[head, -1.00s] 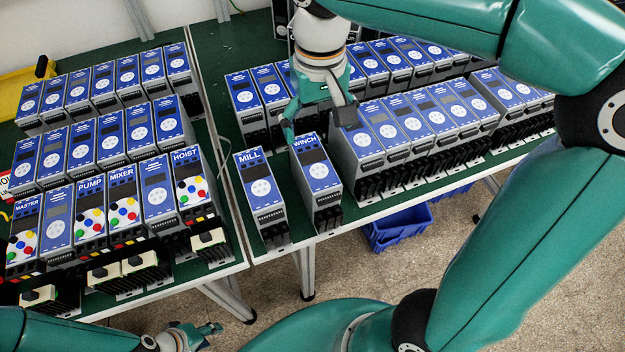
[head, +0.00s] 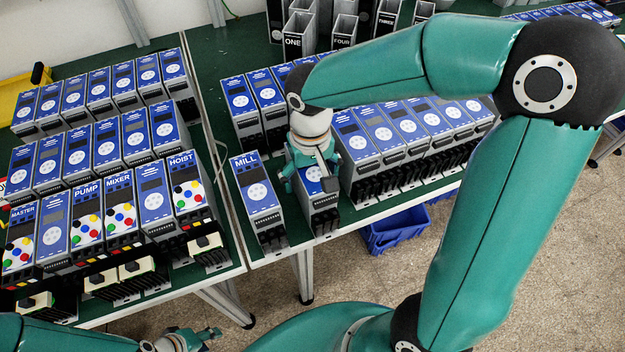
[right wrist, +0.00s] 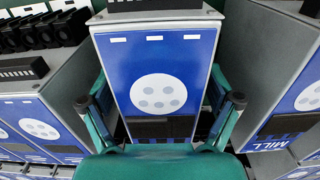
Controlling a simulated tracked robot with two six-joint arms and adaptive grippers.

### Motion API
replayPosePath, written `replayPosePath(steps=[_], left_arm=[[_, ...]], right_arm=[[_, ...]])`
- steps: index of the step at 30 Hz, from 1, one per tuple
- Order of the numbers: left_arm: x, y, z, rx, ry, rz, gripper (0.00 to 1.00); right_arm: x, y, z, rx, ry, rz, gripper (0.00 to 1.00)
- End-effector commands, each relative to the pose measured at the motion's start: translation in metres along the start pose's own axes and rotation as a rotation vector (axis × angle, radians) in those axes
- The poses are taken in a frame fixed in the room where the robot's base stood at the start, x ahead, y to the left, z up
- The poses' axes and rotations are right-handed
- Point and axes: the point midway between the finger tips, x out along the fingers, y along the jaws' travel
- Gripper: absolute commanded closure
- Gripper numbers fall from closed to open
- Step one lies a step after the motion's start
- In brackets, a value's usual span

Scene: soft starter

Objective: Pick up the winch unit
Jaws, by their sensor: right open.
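The winch unit (head: 325,217) is a grey block with a blue front, standing upright at the front of the right table. In the head view my right gripper (head: 311,184) is over its top and hides its label. In the right wrist view the unit's blue face and white round keypad (right wrist: 158,92) lie between the two open fingers of my right gripper (right wrist: 160,108), one finger beside each side. I cannot tell whether they touch it. My left gripper (head: 192,338) is low at the bottom left, away from the tables; its opening is unclear.
The MILL unit (head: 259,200) stands just left of the winch unit. A row of similar blue units (head: 408,128) stands close on the right. The HOIST unit (head: 186,188) and others fill the left table. A blue bin (head: 396,232) is on the floor.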

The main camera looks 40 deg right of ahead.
Motion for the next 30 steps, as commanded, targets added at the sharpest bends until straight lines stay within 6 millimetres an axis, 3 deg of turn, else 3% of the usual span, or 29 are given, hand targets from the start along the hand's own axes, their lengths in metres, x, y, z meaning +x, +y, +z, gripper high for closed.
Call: replayPosePath(steps=[5,28,30], left_arm=[[0.000,0.000,0.000,0.000,0.000,0.000,0.60],[0.006,-0.002,0.000,0.000,0.000,0.000,0.60],[0.005,-0.002,0.000,0.000,0.000,0.000,0.60]], right_arm=[[0.013,0.000,0.001,0.000,-0.001,-0.001,0.10],[0.017,0.000,0.000,-0.001,0.001,-0.001,0.10],[0.017,0.000,0.000,-0.001,0.001,-0.001,0.19]])
